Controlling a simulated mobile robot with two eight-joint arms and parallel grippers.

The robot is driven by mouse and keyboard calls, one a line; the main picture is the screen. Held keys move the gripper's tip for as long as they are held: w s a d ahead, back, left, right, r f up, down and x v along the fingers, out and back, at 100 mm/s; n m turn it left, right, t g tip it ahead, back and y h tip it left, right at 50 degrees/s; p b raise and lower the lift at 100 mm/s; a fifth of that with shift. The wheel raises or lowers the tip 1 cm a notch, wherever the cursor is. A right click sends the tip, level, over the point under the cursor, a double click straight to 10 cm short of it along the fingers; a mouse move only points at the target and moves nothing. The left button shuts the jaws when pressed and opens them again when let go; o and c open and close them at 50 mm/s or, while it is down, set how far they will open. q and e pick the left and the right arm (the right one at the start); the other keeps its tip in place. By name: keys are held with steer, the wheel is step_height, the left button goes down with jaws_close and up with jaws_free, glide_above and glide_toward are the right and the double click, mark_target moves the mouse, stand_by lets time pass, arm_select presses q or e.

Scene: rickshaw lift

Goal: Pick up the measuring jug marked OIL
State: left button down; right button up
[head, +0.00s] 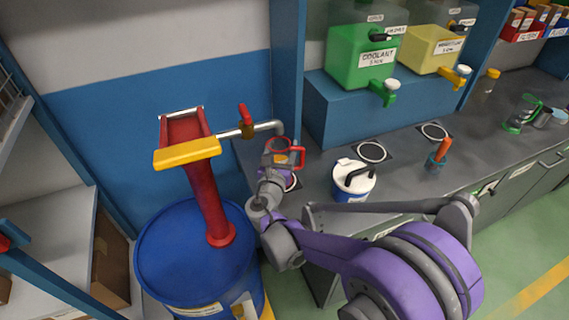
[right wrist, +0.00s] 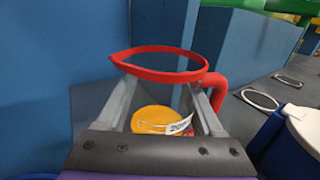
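The measuring jug (head: 280,155) is clear, with a red rim and a red handle. It is below the spout of the red pump's pipe. In the right wrist view the jug (right wrist: 155,64) shows its red rim, a yellow patch low down and a white label that I can read only in part. My right gripper (head: 271,182) has its fingers close on both sides of the jug's body and appears shut on it. The handle is outside the right finger. I cannot tell whether the jug's base touches the counter. My left gripper is not in view.
A blue drum (head: 165,255) carries the red pump (head: 203,190) with a yellow handle. A white-lidded blue container (head: 354,183) stands on the counter to the right. Green (head: 350,50) and yellow (head: 420,50) dispensers stand behind, with ringed spots in front. An orange-handled item (head: 438,155) stands farther right.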

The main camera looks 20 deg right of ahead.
jaws_close()
steer(key=shift+r, duration=0.1)
